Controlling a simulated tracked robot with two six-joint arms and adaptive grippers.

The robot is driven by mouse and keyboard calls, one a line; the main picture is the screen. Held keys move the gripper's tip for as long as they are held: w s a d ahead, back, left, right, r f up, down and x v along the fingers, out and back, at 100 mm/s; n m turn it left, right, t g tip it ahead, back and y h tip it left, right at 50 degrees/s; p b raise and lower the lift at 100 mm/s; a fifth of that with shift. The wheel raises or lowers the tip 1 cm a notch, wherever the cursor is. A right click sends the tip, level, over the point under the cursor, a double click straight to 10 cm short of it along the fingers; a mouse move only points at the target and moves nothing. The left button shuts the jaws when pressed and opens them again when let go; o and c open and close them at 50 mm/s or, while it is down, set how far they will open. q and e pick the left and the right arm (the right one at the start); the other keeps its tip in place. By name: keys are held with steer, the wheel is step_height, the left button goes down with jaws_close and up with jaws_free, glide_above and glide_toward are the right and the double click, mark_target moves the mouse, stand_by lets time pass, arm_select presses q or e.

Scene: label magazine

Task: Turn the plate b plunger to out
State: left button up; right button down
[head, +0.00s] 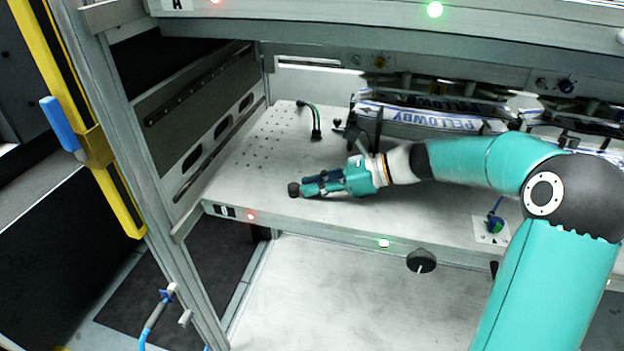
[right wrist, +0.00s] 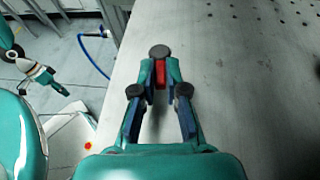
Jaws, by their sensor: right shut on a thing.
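My right gripper (head: 312,187) reaches in from the right, low over the grey perforated plate, its fingers pointing left. In the right wrist view, the gripper (right wrist: 160,72) is shut on a small red piece (right wrist: 159,76) with a round black cap (right wrist: 159,51) just beyond the fingertips. The cap also shows in the head view (head: 293,189). This looks like a plunger; no readable marking confirms which, and its lower part is hidden. My left gripper (right wrist: 45,78) shows small at the left of the right wrist view, away from the plate; its jaw state is unclear.
A green and blue knob (head: 495,224) stands on a white card at the right. A black connector (head: 316,134) with cable stands at the plate's back. Printed label rolls (head: 420,119) line the back right. A frame post (head: 128,150) bounds the left; plate is free around the gripper.

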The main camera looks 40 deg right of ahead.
steer(key=n+g+y+p, duration=0.1)
steer(key=p, duration=0.2)
steer(key=w+n+g+y+p, duration=0.1)
steer(key=n+g+p, duration=0.1)
steer(key=p, duration=0.1)
steer(key=d+n+g+y+p, duration=0.1)
steer(key=n+g+p, duration=0.1)
steer(key=p, duration=0.2)
steer(key=shift+w+d+r, duration=0.1)
steer(key=shift+w+r, duration=0.2)
steer(key=shift+w, duration=0.1)
steer(key=shift+w+f+n+g+p, duration=0.2)
steer(key=shift+f+n+g+p, duration=0.05)
steer(key=shift+n+g+p, duration=0.65)
steer(key=c, duration=1.2)
jaws_free()
steer(key=shift+f+v, duration=0.1)
steer(key=shift+v, duration=1.9)
steer(key=shift+f+v, duration=0.15)
steer(key=shift+v, duration=1.85)
steer(key=shift+d, duration=0.15)
